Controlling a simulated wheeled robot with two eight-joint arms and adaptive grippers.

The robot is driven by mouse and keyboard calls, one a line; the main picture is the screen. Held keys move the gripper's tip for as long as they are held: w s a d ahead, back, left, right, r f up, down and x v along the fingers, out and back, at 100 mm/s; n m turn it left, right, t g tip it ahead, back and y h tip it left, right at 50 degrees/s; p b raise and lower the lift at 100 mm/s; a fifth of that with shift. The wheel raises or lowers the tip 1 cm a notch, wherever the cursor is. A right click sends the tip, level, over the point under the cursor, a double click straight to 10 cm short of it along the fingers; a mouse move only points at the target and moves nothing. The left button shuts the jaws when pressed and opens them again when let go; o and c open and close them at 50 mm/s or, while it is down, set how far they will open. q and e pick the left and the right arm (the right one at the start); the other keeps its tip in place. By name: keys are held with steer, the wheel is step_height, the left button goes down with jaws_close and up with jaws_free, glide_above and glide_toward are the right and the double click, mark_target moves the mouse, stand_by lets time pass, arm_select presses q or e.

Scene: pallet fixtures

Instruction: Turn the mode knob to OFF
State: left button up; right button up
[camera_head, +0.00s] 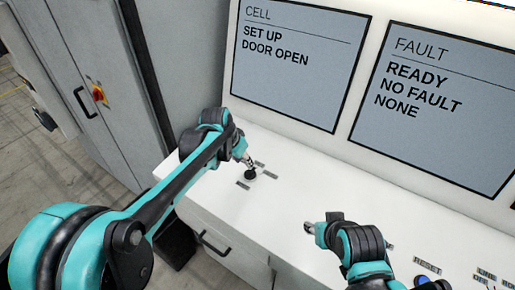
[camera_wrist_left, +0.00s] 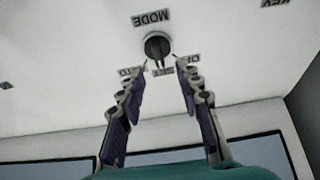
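The black mode knob (camera_head: 250,174) sits on the white console top, with small label plates around it. In the left wrist view the knob (camera_wrist_left: 157,46) shows upside down beside the MODE plate (camera_wrist_left: 152,17). The SET plate (camera_wrist_left: 162,72) and two partly hidden plates lie on its other side. I cannot tell which plate the knob points at. My left gripper (camera_head: 247,160) is close to the knob; in the left wrist view its fingers (camera_wrist_left: 164,64) are apart, tips just short of the knob, nothing between them. My right gripper (camera_head: 309,229) is over the console; its finger opening is unclear.
Two screens stand behind the console: the cell screen (camera_head: 297,60) reads SET UP, DOOR OPEN; the fault screen (camera_head: 437,105) reads READY, NO FAULT, NONE. A KEY plate (camera_wrist_left: 279,3) lies beside the knob area. A blue button (camera_head: 423,281) is at front right. A grey cabinet (camera_head: 80,60) stands left.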

mark_target(249, 171)
arm_select(q)
steer(key=b+x, duration=0.1)
steer(key=x, duration=0.6)
steer(key=shift+d+f, duration=0.15)
steer(key=shift+d, duration=0.05)
jaws_close()
